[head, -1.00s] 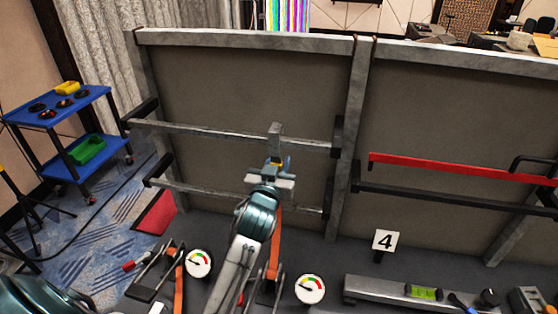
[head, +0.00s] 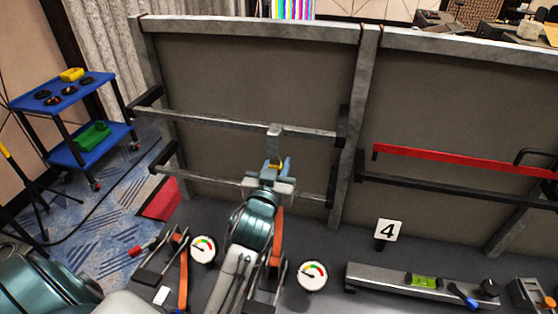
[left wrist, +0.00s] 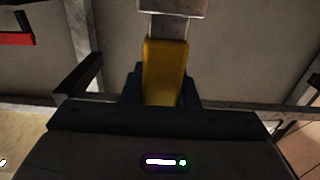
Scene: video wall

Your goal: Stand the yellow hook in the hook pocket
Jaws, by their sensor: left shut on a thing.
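My left gripper (head: 275,174) is shut on the yellow hook (head: 275,165), in front of the framed grey panel. A small part of the yellow grip shows between the blue-grey fingers in the head view. A grey metal piece (head: 274,131) stands above the grip, in line with the upper rail; I cannot tell whether they touch. In the left wrist view the yellow grip (left wrist: 165,72) is upright between the dark fingers, with grey metal above it. I cannot make out a hook pocket for certain. My right gripper is not in view.
A blue cart (head: 62,90) at the left carries a yellow item (head: 72,74), black discs and a green bin (head: 93,135). Upper (head: 225,123) and lower rails (head: 215,176) cross the panel. Gauges (head: 312,277), a spirit level (head: 423,280) and a number 4 sign (head: 387,231) are nearer.

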